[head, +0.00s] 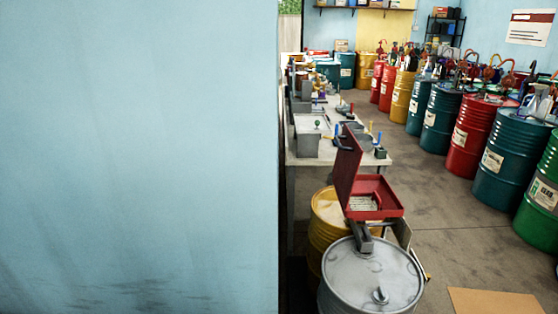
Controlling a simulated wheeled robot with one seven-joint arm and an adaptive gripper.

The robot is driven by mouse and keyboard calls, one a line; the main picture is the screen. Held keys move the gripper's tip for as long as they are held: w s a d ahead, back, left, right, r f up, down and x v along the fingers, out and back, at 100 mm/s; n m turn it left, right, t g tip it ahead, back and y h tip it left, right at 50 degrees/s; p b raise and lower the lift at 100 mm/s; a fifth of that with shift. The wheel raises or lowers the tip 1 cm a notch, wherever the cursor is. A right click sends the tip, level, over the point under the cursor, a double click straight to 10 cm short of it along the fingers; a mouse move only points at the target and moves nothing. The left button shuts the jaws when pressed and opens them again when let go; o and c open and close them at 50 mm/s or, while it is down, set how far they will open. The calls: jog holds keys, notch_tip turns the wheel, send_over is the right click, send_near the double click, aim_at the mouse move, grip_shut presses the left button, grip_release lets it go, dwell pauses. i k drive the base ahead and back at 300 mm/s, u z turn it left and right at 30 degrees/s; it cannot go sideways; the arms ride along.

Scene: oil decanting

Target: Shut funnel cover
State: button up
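A red funnel (396,208), shaped like a square tray with a pale grate inside, sits above the drums right of the picture's middle. Its red cover (346,163) stands open, nearly upright, along the tray's left side. A dark grey bracket shows just below the funnel. The grey drum (362,267) with a bare metal top stands in front, and the yellow drum (322,236) is behind it to the left, partly hidden. My gripper is not in view.
A pale blue wall (140,150) fills the left half. A workbench (305,158) with tools runs back behind the funnel. Coloured drums, among them a red one (468,135), line the right side. Grey floor (440,180) between is clear; a brown mat (495,302) lies at the front right.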

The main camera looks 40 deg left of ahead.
aim_at(350, 153)
jog(key=u, duration=0.95)
jog(key=i, duration=1)
